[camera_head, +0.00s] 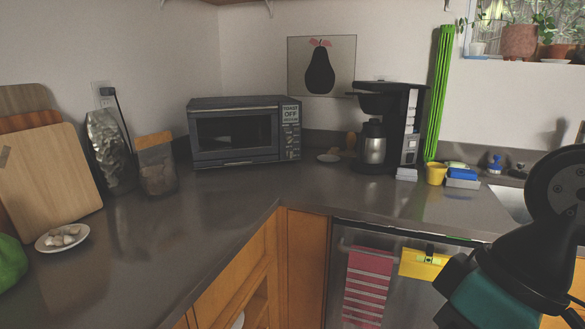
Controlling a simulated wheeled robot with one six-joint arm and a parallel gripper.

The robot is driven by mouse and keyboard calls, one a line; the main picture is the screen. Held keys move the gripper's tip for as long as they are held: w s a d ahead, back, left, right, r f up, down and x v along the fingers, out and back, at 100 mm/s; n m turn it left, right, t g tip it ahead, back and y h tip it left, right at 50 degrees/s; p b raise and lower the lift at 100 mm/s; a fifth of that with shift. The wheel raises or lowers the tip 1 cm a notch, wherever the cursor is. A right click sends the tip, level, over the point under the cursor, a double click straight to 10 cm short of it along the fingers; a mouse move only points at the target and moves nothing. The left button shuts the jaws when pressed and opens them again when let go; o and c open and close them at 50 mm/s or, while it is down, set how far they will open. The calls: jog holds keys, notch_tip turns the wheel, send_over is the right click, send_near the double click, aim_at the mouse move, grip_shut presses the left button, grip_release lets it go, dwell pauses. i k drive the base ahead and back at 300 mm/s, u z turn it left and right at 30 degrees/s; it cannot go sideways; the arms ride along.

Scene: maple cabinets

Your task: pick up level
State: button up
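A tall, thin, bright green ribbed bar (439,95), which looks like the level, stands upright at the back of the right-hand counter against the wall. Its lower end is near a yellow cup (436,173), which partly hides its foot. Black and teal parts of my own arm fill the lower right corner, well in front of and to the right of the bar. No gripper fingers can be made out, and nothing is seen touching the bar.
A coffee maker (389,126) stands close to the left of the bar. Sponges (462,175) and a sink (510,202) lie to its right. A toaster oven (245,132) fills the corner. The dishwasher front carries a striped towel (368,288). The counter front is mostly clear.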

aim_at(423, 265)
jog(key=u, duration=0.9)
jog(key=k, duration=0.95)
jog(key=z, duration=1.15)
jog(key=i, duration=0.5)
jog(key=u, duration=0.05)
